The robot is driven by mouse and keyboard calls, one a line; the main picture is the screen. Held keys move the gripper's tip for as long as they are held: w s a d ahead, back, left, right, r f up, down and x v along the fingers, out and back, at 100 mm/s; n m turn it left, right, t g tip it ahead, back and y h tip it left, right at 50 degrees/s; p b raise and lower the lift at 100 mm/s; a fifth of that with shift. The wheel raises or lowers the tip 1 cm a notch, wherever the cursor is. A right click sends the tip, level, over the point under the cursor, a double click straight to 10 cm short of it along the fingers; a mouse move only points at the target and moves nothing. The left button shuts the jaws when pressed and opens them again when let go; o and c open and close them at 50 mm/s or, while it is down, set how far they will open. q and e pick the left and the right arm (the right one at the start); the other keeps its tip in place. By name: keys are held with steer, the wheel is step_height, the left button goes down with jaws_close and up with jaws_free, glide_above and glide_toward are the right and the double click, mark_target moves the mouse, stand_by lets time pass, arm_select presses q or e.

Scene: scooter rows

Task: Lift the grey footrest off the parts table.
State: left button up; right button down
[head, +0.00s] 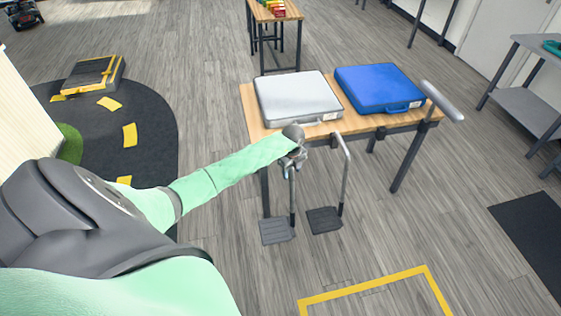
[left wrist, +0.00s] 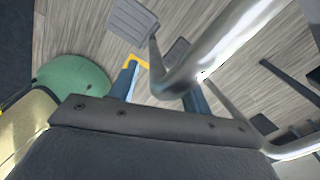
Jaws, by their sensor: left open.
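The grey footrest has a flat grey plate (head: 277,231) at the foot of a dark upright tube, below the front edge of the parts table (head: 250,115). Its plate also shows at the top of the left wrist view (left wrist: 133,20). My left gripper (head: 291,162) is open at the top of this tube, by the table's front edge. In the left wrist view a shiny bent tube (left wrist: 215,52) passes between and across the open fingers (left wrist: 160,92). Contact cannot be told. My right gripper is not in view.
A darker footrest (head: 324,219) hangs close to the right on its own curved tube (head: 346,160). A silver case (head: 298,95) and a blue case (head: 378,87) lie on the table. A grey bar (head: 442,101) sticks out at its right end. Yellow tape (head: 380,284) marks clear floor in front.

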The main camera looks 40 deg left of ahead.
arm_select(q)
steer(key=shift+f, duration=0.1)
jaws_close()
stand_by(1.4)
